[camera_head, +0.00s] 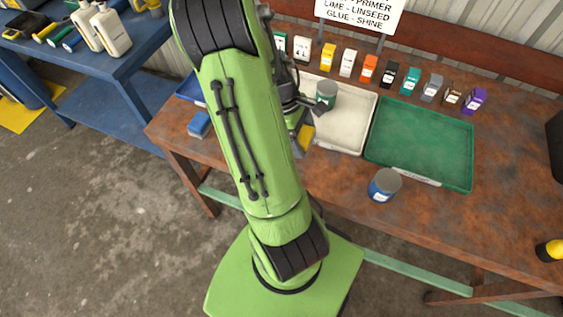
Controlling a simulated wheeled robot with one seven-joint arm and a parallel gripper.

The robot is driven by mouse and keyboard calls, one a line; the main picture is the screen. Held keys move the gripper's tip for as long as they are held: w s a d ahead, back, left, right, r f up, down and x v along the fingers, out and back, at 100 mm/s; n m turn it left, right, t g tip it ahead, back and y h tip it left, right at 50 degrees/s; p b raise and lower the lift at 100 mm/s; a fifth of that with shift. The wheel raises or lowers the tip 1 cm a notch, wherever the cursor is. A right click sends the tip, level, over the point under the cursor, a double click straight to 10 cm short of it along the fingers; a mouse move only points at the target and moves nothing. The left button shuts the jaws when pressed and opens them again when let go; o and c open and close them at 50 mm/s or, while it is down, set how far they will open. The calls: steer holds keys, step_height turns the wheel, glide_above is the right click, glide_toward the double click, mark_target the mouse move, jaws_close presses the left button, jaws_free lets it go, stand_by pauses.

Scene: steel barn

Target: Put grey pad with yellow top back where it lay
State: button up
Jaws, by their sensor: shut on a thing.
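The grey pad with yellow top (305,137) shows just right of my green arm, at the left edge of the white tray. It looks tilted, and part of it is hidden behind my arm. My gripper (299,112) is shut on the pad. The arm hides much of the gripper. I cannot tell whether the pad touches the bench or the tray.
A green-grey can (326,95) stands in the white tray (345,138), close right of my gripper. A green tray (420,140), blue can (384,186) and blue pad (199,125) are on the rusty bench (330,190). Several small coloured boxes line the back.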

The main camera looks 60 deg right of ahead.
mark_target(304, 164)
step_height(304, 164, down, 10)
steer(key=shift+b, duration=1.1)
